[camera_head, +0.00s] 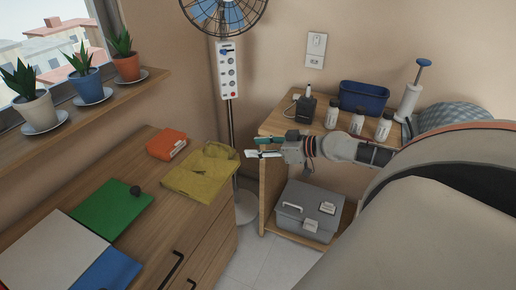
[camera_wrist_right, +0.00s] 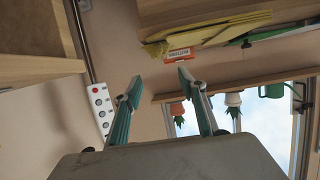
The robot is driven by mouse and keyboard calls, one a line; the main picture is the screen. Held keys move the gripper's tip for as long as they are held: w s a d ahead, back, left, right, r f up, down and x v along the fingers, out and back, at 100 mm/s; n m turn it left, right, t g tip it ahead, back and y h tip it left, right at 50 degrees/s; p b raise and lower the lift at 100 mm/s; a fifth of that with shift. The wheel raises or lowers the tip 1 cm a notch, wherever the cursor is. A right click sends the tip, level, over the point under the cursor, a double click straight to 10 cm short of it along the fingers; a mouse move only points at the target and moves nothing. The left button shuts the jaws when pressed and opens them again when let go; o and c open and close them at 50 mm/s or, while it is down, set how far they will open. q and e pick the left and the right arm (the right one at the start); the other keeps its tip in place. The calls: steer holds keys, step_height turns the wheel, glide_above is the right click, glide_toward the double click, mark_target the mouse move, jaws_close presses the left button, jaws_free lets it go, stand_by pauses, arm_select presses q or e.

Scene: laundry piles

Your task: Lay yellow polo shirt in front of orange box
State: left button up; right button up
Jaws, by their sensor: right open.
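The yellow polo shirt (camera_head: 200,173) lies folded flat on the wooden dresser, near its right edge. The orange box (camera_head: 167,143) lies just behind and to the left of it. In the right wrist view, which is turned over, the shirt (camera_wrist_right: 215,30) and the box (camera_wrist_right: 179,54) show at the top. My right gripper (camera_head: 247,147) is open and empty, to the right of the shirt and apart from it. Its two spread fingers (camera_wrist_right: 160,77) have nothing between them. My left gripper is not in view.
A fan's pole stands behind the dresser's right end. A shelf unit with bottles and a grey toolbox (camera_head: 308,211) stands right.

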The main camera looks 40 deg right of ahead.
steer(key=s+a+f+g, duration=0.1)
steer(key=s+a+f, duration=0.45)
steer(key=f, duration=0.35)
steer(key=s+a+f+g, duration=0.1)
steer(key=s+a+f, duration=0.45)
steer(key=f, duration=0.35)
steer(key=s+a+f+h, duration=0.1)
steer(key=s+a+f, duration=0.2)
steer(key=s+a, duration=0.2)
steer(key=s+a+f+h, duration=0.1)
steer(key=s+a+f, duration=0.2)
steer(key=s+a, duration=0.3)
steer(key=a, duration=0.5)
steer(key=shift+a+f+h, duration=0.15)
steer(key=shift+f+h, duration=0.1)
steer(key=shift+h, duration=0.05)
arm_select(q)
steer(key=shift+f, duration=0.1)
arm_select(e)
steer(key=shift+s, duration=0.1)
